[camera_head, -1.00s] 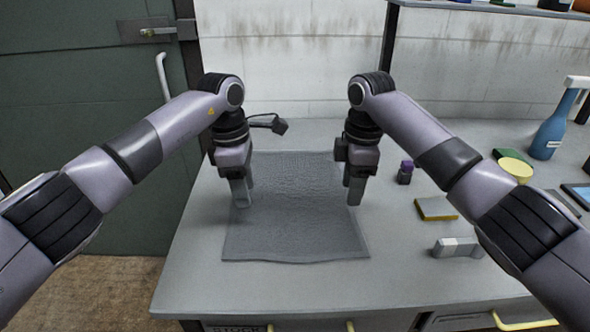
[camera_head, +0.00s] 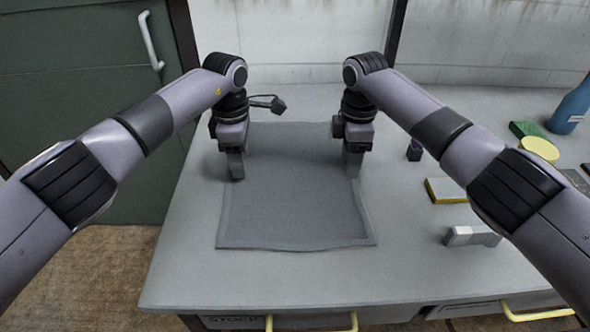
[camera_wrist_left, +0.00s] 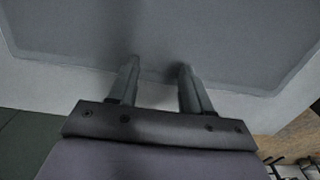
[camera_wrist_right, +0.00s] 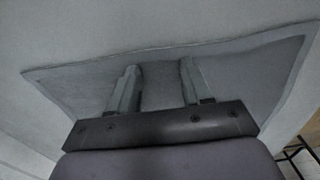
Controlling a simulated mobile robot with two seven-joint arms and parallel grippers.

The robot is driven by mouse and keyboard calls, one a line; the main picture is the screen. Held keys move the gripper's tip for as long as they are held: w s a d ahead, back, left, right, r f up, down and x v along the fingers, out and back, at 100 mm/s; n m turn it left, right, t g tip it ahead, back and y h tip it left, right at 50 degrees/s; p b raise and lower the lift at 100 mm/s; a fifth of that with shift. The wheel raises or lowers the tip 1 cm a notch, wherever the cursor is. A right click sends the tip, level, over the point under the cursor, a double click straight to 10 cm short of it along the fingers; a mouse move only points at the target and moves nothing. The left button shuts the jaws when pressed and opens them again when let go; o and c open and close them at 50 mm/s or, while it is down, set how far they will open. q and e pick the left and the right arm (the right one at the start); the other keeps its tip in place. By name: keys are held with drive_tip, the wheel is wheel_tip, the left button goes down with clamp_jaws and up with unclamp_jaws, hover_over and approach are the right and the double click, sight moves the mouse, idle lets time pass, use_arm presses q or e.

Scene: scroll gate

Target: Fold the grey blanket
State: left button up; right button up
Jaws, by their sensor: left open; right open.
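The grey blanket (camera_head: 295,205) lies flat and spread out on the grey table, its near edge slightly wavy. My left gripper (camera_head: 237,178) points down at the blanket's left edge, with its fingers apart. In the left wrist view the fingers (camera_wrist_left: 155,72) stand open near the blanket's border (camera_wrist_left: 225,83). My right gripper (camera_head: 352,176) points down at the blanket's right edge. In the right wrist view its fingers (camera_wrist_right: 160,72) are apart over the blanket (camera_wrist_right: 240,70). I cannot tell whether the fingertips touch the cloth. Both grippers are empty.
The table's front strip is clear.

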use_arm(q)
drive_tip(key=shift+f, duration=0.4)
use_arm(e)
drive_tip(key=shift+f, duration=0.4)
use_arm(q)
drive_tip(key=shift+f+b, duration=0.2)
drive_tip(key=shift+b, duration=0.1)
use_arm(e)
drive_tip(key=shift+f, duration=0.2)
use_arm(q)
drive_tip(key=shift+c, duration=0.9)
use_arm(e)
drive_tip(key=shift+r, duration=0.1)
drive_tip(key=shift+c, duration=0.9)
use_arm(q)
clamp_jaws()
use_arm(e)
clamp_jaws()
use_arm(q)
drive_tip(key=shift+r, duration=0.15)
use_arm(e)
drive_tip(key=shift+r, duration=0.1)
